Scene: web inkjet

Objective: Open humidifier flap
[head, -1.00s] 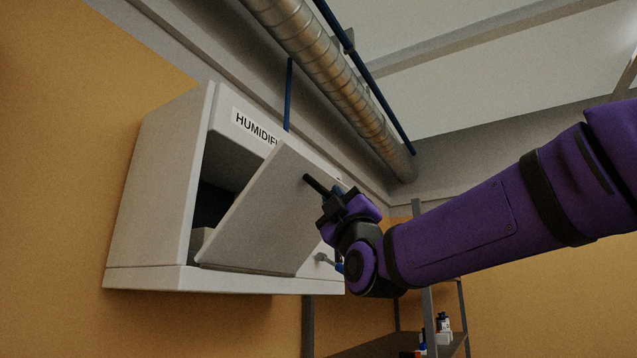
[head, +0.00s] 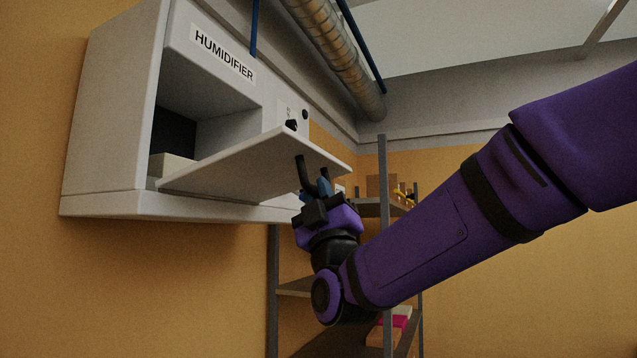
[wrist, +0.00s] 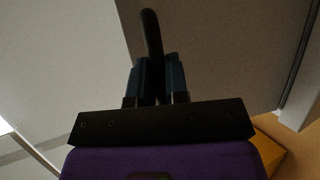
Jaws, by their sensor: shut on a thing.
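The humidifier (head: 110,120) is a white box on the yellow wall, with its name on a label above the opening. Its flap (head: 235,168) is hinged at the bottom and tilted far outward, so the dark interior shows. A black curved handle (head: 302,172) sticks out from the flap's outer face near its free edge. My gripper (head: 318,190) is at this handle, below the flap. In the wrist view, the blue fingers (wrist: 159,80) are shut on the handle (wrist: 151,35), with the flap (wrist: 215,50) filling the space beyond.
A metal pipe (head: 335,50) and thin blue pipes run above the humidifier. A black knob (head: 291,125) sits on its front, right of the opening. A shelf rack (head: 384,250) with boxes stands behind my arm. The space below the humidifier is clear.

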